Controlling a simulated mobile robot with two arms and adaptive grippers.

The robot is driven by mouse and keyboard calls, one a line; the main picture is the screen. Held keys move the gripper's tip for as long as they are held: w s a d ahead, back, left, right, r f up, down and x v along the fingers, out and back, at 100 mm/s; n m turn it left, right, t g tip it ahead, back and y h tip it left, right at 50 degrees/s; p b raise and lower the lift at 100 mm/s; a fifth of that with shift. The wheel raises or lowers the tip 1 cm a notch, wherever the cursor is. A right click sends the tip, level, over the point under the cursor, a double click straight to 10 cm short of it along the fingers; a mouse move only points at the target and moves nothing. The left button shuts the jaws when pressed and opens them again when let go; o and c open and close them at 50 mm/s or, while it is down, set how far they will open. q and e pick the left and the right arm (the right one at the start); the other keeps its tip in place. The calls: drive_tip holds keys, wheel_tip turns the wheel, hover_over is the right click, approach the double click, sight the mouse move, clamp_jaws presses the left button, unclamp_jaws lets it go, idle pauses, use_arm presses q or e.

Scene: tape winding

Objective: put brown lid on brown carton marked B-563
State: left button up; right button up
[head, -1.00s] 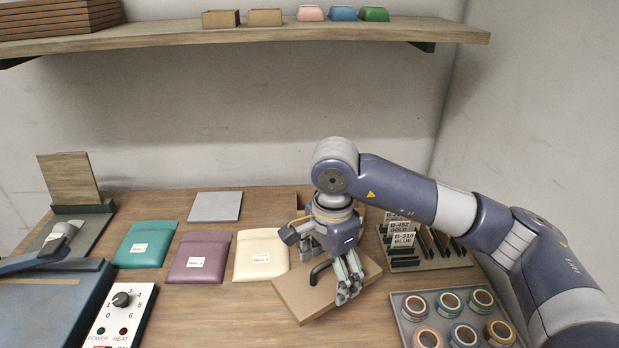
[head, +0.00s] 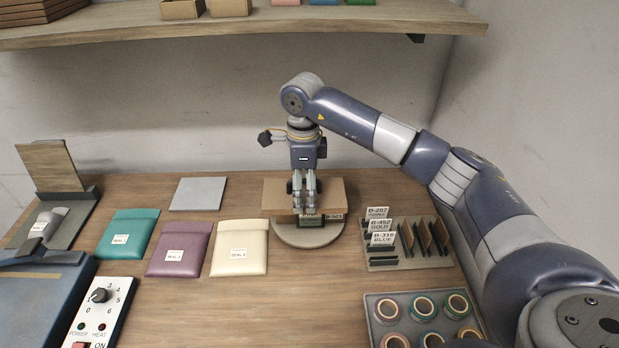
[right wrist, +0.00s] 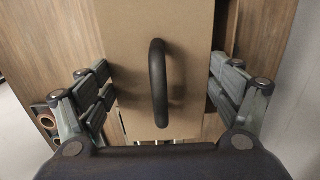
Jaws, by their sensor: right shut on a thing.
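The brown lid (head: 276,197) is a flat board, held in front of the wall side of the table. The carton is mostly hidden by lid and fingers. My left gripper is not in view.
A rack with labelled cards (head: 405,262) and a tray of tape rolls (head: 372,330) stand on the right. Cream (head: 240,258), purple (head: 165,265) and teal (head: 115,240) pouches lie left, with a grey plate (head: 198,193) behind. A shelf (head: 390,28) hangs above. The front middle is clear.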

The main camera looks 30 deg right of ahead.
drive_tip(key=w+d, duration=0.1)
drive_tip(key=w+d+p, duration=0.1)
drive_tip(key=w+d, duration=0.1)
drive_tip(key=shift+w+f, duration=0.1)
drive_tip(key=shift+w, duration=0.2)
drive_tip(key=f, duration=0.1)
drive_tip(key=f+p, duration=0.1)
drive_tip(key=w+f+p, duration=0.1)
drive_tip(key=f, duration=0.1)
drive_tip(key=shift+d, duration=0.35)
drive_tip(key=shift+s+f, duration=0.1)
drive_tip(key=shift+f, duration=0.1)
drive_tip(key=o, duration=0.9)
drive_tip(key=shift+o, duration=0.2)
